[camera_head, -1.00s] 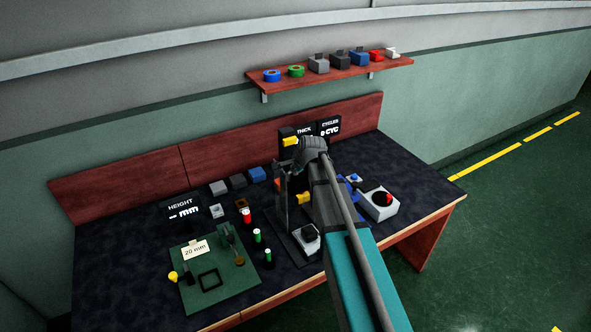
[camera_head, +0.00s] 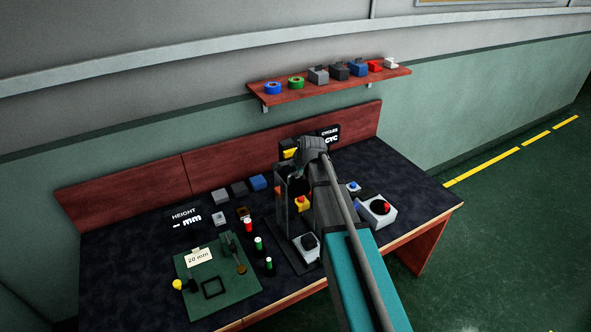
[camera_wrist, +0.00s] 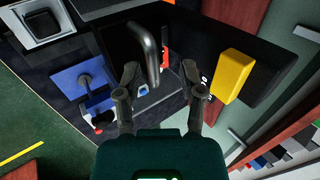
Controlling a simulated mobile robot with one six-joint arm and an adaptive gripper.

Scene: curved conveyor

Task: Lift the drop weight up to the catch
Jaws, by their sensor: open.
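The drop tester (camera_head: 281,205) stands on the bench as a dark upright frame, partly hidden behind my arm. A yellow piece (camera_head: 290,153) sits at its top; it also shows in the wrist view (camera_wrist: 232,75) on a black block to the right. In the wrist view a grey metal handle loop (camera_wrist: 151,48) stands just ahead of and between my fingers, nearer the left one; it seems to belong to the weight. My gripper (camera_wrist: 164,84) is open, its fingers apart and not closed on the handle. In the head view the fingertips are hidden by my wrist.
A box with a red button (camera_head: 380,207) stands right of the tester. Green-and-white cylinders (camera_head: 258,243) and a green plate (camera_head: 218,280) with a 20 mm card are left. A wall shelf (camera_head: 330,82) holds several parts.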

